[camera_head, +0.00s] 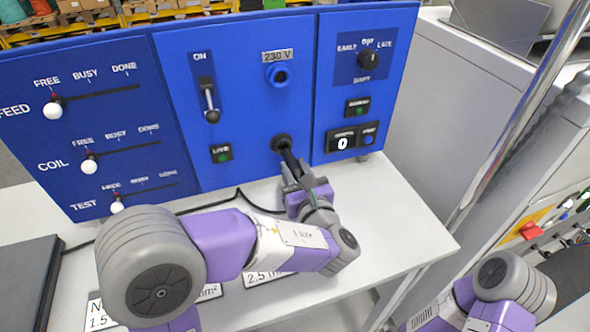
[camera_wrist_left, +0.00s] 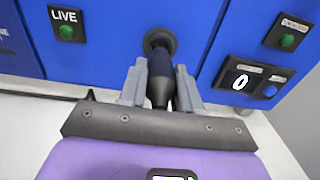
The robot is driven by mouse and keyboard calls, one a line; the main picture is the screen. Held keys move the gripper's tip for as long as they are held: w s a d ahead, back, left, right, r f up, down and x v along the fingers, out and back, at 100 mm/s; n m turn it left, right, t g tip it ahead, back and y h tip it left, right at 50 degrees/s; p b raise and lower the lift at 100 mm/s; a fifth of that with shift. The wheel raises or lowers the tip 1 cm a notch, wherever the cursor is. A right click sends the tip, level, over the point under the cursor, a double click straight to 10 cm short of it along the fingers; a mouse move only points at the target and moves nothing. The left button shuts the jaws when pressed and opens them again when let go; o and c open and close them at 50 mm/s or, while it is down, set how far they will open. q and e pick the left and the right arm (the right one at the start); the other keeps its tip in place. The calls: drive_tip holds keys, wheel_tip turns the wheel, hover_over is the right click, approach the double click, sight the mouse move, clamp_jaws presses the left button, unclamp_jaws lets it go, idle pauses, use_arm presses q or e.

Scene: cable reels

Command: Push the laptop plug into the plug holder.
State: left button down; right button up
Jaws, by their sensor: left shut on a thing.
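My left gripper (camera_head: 301,186) is shut on the black laptop plug (camera_head: 289,161), in front of the middle blue panel. In the left wrist view the plug (camera_wrist_left: 160,82) lies between the two grey fingers (camera_wrist_left: 160,88) and points at the round dark plug holder (camera_wrist_left: 160,41) on the panel. The holder also shows in the head view (camera_head: 282,143). The plug's tip meets the holder's opening; how deep it sits is hidden. My right arm shows at the lower right, but its gripper is out of view.
A blue 230 V socket (camera_head: 280,75) sits above the holder. A lever switch (camera_head: 210,103) and a LIVE button (camera_head: 221,153) are to its left, a counter (camera_head: 343,142) to its right. A black cable (camera_head: 222,203) runs over the white table (camera_head: 405,240).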

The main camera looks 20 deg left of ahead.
sight(291, 162)
use_arm(q)
drive_tip(key=shift+x, duration=1.55)
idle(0.4)
drive_tip(key=c, duration=0.7)
unclamp_jaws()
drive_tip(key=shift+s, duration=0.1)
